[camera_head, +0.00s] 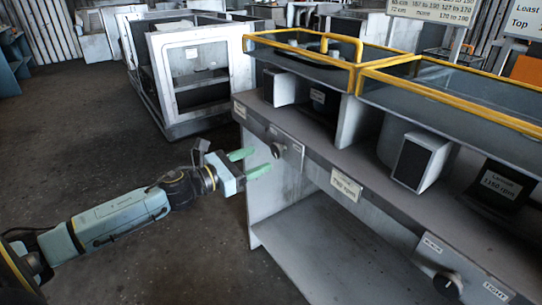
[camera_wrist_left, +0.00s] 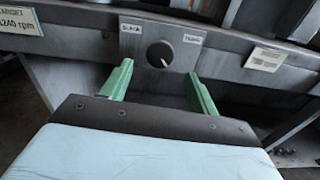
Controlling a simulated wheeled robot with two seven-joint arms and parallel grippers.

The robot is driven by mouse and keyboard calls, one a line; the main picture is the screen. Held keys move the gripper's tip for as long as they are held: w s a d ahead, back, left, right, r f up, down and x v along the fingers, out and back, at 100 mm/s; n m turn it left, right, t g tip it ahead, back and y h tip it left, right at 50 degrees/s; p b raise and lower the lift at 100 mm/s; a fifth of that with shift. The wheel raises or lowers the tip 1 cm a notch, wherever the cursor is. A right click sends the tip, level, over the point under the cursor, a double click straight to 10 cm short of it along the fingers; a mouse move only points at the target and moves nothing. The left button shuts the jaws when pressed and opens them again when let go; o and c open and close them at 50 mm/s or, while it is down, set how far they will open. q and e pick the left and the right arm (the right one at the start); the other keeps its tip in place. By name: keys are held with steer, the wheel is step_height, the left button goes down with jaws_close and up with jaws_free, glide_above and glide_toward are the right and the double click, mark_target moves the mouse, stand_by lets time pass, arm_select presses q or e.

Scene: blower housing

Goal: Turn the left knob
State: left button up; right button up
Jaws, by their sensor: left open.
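The left knob (camera_head: 278,150) is a dark round dial on the front panel of the grey housing bench. In the left wrist view the knob (camera_wrist_left: 160,54) has a pale pointer mark tilted toward the lower right, with a SLACK label on its left and a TIGHT label on its right. My left gripper (camera_head: 250,163) is open, its two green fingers pointing toward the knob. In the left wrist view the gripper (camera_wrist_left: 160,76) has its fingers apart to either side below the knob, with nothing between them. The fingers look short of the knob. My right gripper is not in view.
Another knob (camera_head: 447,284) is at the lower right of the panel, between similar labels. A plate (camera_head: 346,184) is fixed between the knobs. Yellow-framed glass covers (camera_head: 450,95) top the bench. A white cabinet (camera_head: 190,75) stands behind. The floor left of the bench is clear.

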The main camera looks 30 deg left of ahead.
mark_target(274, 152)
arm_select(q)
steer(key=shift+x, duration=2.8)
steer(key=c, duration=1)
